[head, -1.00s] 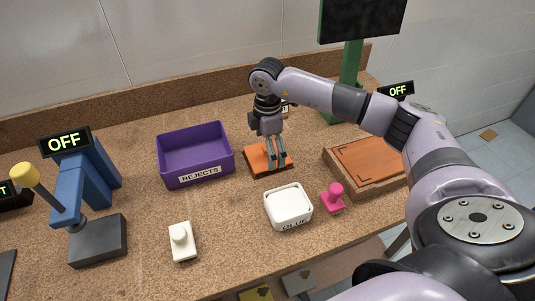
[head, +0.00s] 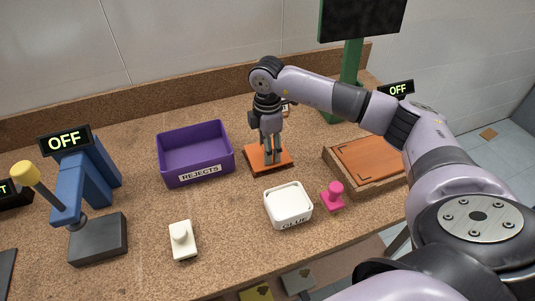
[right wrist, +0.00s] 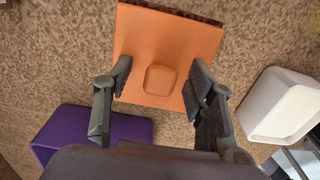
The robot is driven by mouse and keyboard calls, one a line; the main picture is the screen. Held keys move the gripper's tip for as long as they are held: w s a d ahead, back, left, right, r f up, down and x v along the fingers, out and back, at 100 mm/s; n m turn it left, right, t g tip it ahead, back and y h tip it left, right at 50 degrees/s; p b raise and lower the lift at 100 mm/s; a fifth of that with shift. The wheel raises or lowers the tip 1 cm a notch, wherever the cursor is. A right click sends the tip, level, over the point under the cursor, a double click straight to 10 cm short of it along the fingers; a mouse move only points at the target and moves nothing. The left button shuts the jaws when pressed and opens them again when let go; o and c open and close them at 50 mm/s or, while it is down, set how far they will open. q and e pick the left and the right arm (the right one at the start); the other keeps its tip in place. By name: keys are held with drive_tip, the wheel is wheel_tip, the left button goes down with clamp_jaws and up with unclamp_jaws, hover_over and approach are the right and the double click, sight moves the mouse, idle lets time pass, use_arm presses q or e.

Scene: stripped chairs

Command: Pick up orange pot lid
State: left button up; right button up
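The orange pot lid (head: 283,160) is a flat square piece lying on the table right of the purple bin. In the right wrist view the lid (right wrist: 150,35) fills the upper middle, with a small squarish knob (right wrist: 160,80) on top. My right gripper (head: 268,157) points down over the lid. In the right wrist view its fingers (right wrist: 159,84) are apart, one on each side of the knob, with gaps between. Whether the fingertips touch the lid's surface I cannot tell. A dark edge shows under the lid. My left gripper is not in view.
The purple REJECTS bin (head: 205,176) stands left of the lid, the white GLUE container (head: 290,217) in front. A pink knobbed piece (head: 333,198) and a wooden tray (head: 350,180) are to the right. A white knobbed piece (head: 182,243) and blue lever machine (head: 68,190) are further left.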

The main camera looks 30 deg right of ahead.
drive_tip(key=shift+s+f, duration=0.1)
drive_tip(key=shift+f, duration=0.05)
clamp_jaws()
idle(0.4)
wheel_tip(320, 180, up, 20)
idle(0.4)
